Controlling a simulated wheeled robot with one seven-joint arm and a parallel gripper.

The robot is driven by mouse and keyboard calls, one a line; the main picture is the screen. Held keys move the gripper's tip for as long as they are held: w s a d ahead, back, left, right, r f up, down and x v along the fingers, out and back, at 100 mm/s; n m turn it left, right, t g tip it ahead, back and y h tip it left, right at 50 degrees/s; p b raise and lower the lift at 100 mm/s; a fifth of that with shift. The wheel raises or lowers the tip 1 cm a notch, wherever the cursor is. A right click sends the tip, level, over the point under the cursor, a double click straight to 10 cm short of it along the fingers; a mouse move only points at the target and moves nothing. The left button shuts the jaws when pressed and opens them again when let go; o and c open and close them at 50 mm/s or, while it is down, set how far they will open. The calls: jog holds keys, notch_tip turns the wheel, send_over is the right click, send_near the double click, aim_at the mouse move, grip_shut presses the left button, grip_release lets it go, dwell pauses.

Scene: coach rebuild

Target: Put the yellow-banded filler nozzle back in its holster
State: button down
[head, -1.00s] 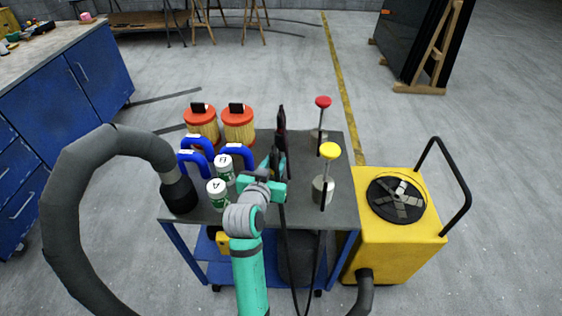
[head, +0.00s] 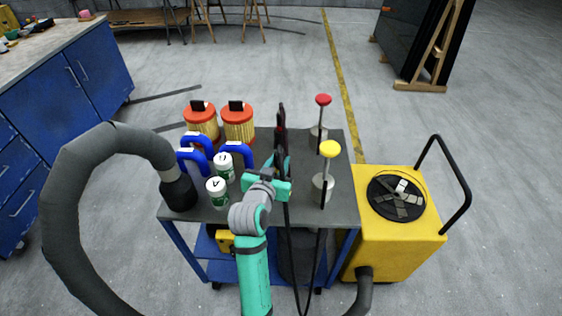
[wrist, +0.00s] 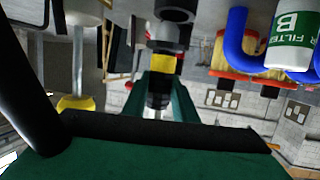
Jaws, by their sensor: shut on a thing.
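The yellow-banded filler nozzle (wrist: 162,64) is between my gripper's green fingers (wrist: 163,97) in the wrist view. Its yellow band shows just beyond the fingertips, between dark sections. In the head view my gripper (head: 279,166) is shut above the middle of the cart top. Dark upright parts (head: 281,122) rise just beyond it, and I cannot tell nozzle from holster there. A black bar (wrist: 170,133) crosses the near part of the wrist view. I cannot make out the holster's opening or how the nozzle lines up with it.
The grey cart top (head: 345,185) carries orange-capped filters (head: 238,122), white bottles (head: 217,190) and blue handles (head: 195,160) left of my gripper. Red-knobbed (head: 323,100) and yellow-knobbed (head: 329,149) rods stand right. A yellow machine (head: 385,245) stands beside the cart; a thick grey hose (head: 70,200) arches left.

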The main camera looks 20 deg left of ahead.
aim_at(277, 172)
jog(key=shift+s+a, duration=0.3)
jog(key=shift+a, duration=0.25)
jog(key=shift+d+f, duration=0.3)
jog(key=shift+f, duration=0.35)
jog(key=shift+w, duration=0.25)
jog(key=shift+s+d+f, duration=0.1)
jog(key=shift+d+f, duration=0.05)
jog(key=shift+d, duration=0.1)
jog(key=shift+s+a+f, duration=0.4)
jog(key=shift+a+f, duration=0.15)
jog(key=shift+a, duration=0.1)
jog(key=shift+d, duration=0.1)
jog(key=shift+w+d, duration=0.1)
jog(key=shift+d, duration=0.05)
jog(key=shift+w+d+f, duration=0.15)
jog(key=shift+w+f, duration=0.05)
jog(key=shift+f, duration=0.45)
